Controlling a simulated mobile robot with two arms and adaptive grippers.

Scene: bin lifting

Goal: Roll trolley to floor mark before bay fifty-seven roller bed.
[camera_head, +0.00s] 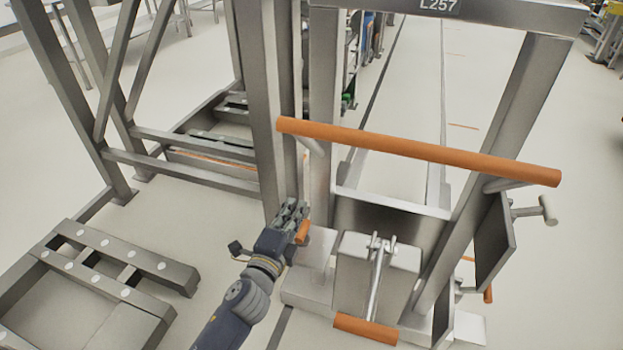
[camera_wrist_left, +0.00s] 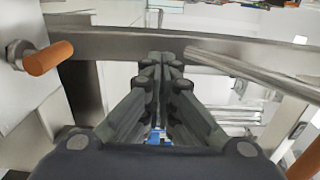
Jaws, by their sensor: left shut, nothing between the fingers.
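The trolley is a grey metal frame (camera_head: 533,95) labelled L257, with a long orange push bar (camera_head: 420,150) across it. Its lower part has a grey box (camera_head: 377,262) with a metal lever and an orange foot bar (camera_head: 366,328). My left gripper (camera_head: 296,207) is shut and empty, beside a small orange knob (camera_head: 303,232) at the trolley's left side. In the left wrist view the closed fingers (camera_wrist_left: 165,62) point at a metal beam (camera_wrist_left: 115,45); an orange-tipped knob (camera_wrist_left: 50,58) is at left. My right gripper is out of view. I cannot identify the floor mark or bay fifty-seven.
A low metal frame with pale round dots (camera_head: 95,240) lies on the floor at left. Tall rack posts (camera_head: 262,100) stand close beside the trolley's left side. Pale open floor (camera_head: 540,270) lies to the right. Dark floor lines run behind the trolley.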

